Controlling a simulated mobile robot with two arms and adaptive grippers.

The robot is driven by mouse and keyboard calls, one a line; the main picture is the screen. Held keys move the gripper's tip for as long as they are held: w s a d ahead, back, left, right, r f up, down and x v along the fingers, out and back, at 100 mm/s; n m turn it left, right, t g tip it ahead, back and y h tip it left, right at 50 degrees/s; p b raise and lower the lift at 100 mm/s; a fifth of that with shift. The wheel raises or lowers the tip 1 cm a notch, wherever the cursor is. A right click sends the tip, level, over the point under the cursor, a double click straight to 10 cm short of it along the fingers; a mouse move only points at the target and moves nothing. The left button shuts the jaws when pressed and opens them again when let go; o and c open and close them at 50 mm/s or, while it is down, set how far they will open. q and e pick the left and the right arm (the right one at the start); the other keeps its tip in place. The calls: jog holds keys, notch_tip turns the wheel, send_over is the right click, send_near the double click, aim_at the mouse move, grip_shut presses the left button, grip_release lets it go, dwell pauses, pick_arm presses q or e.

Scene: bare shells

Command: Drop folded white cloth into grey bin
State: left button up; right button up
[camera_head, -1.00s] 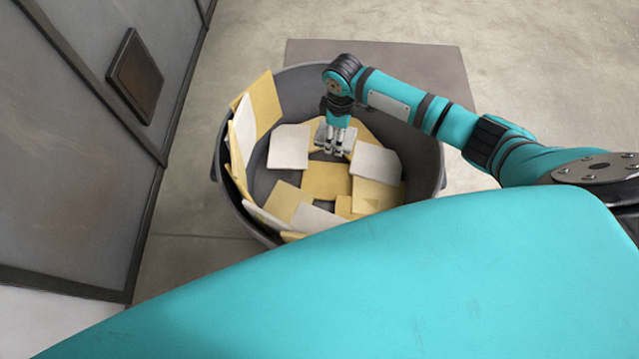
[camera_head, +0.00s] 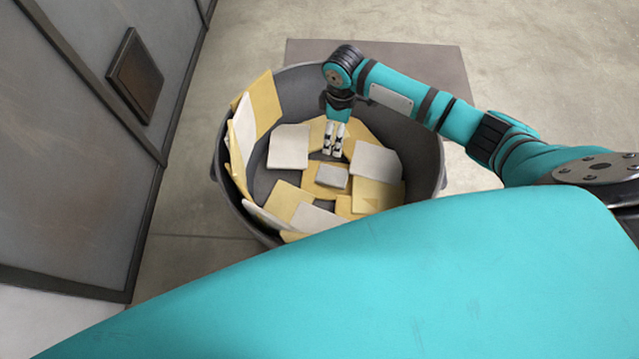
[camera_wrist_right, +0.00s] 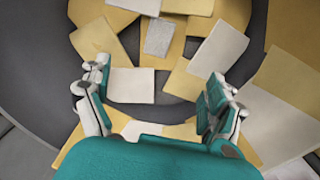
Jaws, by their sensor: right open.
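The grey bin (camera_head: 432,145) is a round tub holding several flat white and yellow pieces. A small folded white cloth (camera_head: 331,177), slightly greyer than the other white pieces, lies on a yellow piece near the middle of the bin. It also shows in the right wrist view (camera_wrist_right: 159,37), lying flat and apart from the fingers. My right gripper (camera_head: 333,153) is inside the bin's mouth, just above the cloth in the head view. Its fingers are spread wide and empty in the right wrist view (camera_wrist_right: 158,95). My left gripper is not in view.
Yellow pieces (camera_head: 266,104) and white pieces lean against the bin's left wall. A grey panelled wall (camera_head: 70,150) stands close at the left. A flat brown-grey mat (camera_head: 440,62) lies behind the bin. The floor at the upper right is clear.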

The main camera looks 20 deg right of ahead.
notch_tip(320, 180, up, 10)
dwell(0.3)
dwell(0.4)
